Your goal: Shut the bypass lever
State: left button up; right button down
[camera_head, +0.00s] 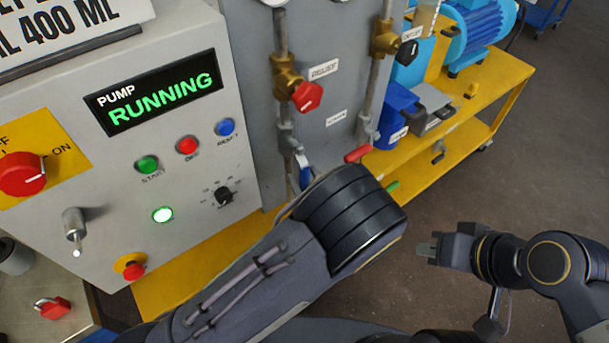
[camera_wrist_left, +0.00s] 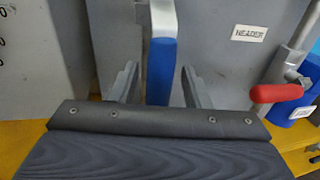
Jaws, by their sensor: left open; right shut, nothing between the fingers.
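A lever with a blue grip (camera_wrist_left: 160,72) hangs downward between the two fingers of my left gripper (camera_wrist_left: 160,86) in the left wrist view. The fingers are open, one on each side of the grip, with gaps visible. In the head view the blue lever (camera_head: 305,174) shows on the left pipe, and my left arm hides most of that gripper. A red lever (camera_head: 358,153) lies to its right, roughly level in the left wrist view (camera_wrist_left: 275,93). No readable label says which lever is the bypass. My right gripper (camera_head: 430,248) is shut and empty, over the floor.
The label beside the blue lever reads HEADER (camera_wrist_left: 249,33). A red relief knob (camera_head: 307,96) sits above on the same pipe. The control panel (camera_head: 120,185) with its running display (camera_head: 155,92) stands at left. The yellow bench (camera_head: 460,150) is behind; open floor lies right.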

pick_arm(q)
jog(key=shift+w+a, duration=0.15)
jog(key=shift+c, duration=0.4)
grip_shut()
